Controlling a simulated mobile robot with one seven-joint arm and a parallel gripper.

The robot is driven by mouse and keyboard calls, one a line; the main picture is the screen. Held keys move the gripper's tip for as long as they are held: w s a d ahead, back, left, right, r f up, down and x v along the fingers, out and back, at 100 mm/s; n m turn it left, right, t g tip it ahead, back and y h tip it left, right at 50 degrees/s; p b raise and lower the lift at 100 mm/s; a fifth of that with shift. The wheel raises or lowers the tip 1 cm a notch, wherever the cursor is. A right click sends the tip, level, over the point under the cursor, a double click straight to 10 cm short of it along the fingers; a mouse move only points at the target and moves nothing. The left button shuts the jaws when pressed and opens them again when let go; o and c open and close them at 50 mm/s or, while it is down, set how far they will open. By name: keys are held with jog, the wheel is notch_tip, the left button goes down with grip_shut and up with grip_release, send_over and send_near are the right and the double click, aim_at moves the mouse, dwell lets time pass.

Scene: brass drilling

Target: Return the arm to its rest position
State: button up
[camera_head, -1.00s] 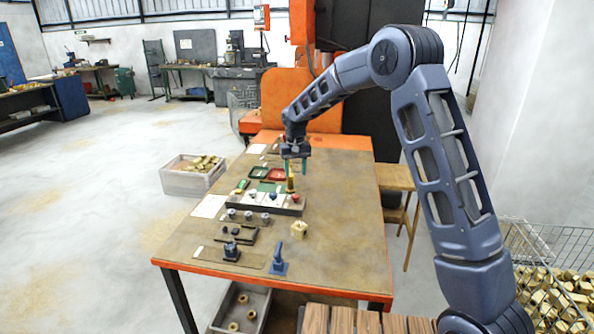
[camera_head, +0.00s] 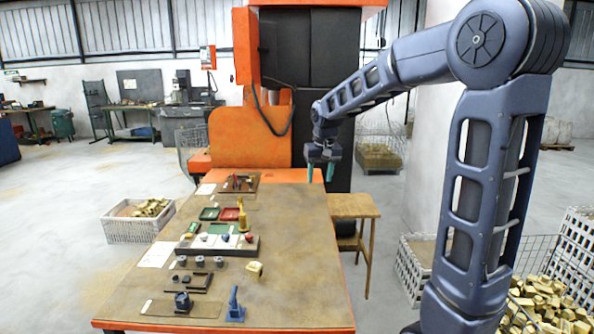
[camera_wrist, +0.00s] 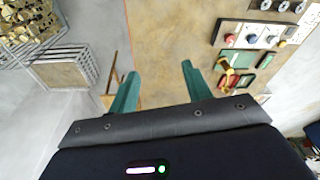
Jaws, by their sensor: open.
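My gripper (camera_head: 321,173) hangs above the right edge of the workbench in the head view, pointing down. Its two green fingers (camera_wrist: 158,93) stand apart in the wrist view with nothing between them. The arm reaches from the right side of the head view, elbow high, and touches nothing that I can see. The workbench (camera_head: 290,280) has a wooden top with an orange edge. A brass piece (camera_head: 242,216) stands upright on it near the red and green trays, away to the left of my gripper.
A control panel with buttons (camera_head: 215,243), a blue clamp (camera_head: 235,305) and a brass block (camera_head: 254,269) lie on the bench. A small wooden stand (camera_head: 356,207) is right of it. Wire baskets of brass parts (camera_head: 545,310) stand at the lower right. An orange machine (camera_head: 250,140) stands behind.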

jog(key=s+d+r+m+t, duration=0.1)
jog(key=s+d+r, duration=0.2)
jog(key=s+d, duration=0.9)
jog(key=s+d+f+m+t, duration=0.1)
jog(key=s+d, duration=0.3)
jog(key=s, duration=0.3)
jog(key=s+d+f, duration=0.2)
jog(key=s+d, duration=0.2)
jog(key=s, duration=0.3)
jog(key=shift+d+m+t+h, duration=0.25)
jog(key=shift+m+t+h, duration=0.15)
jog(key=shift+c, duration=0.2)
dwell(0.8)
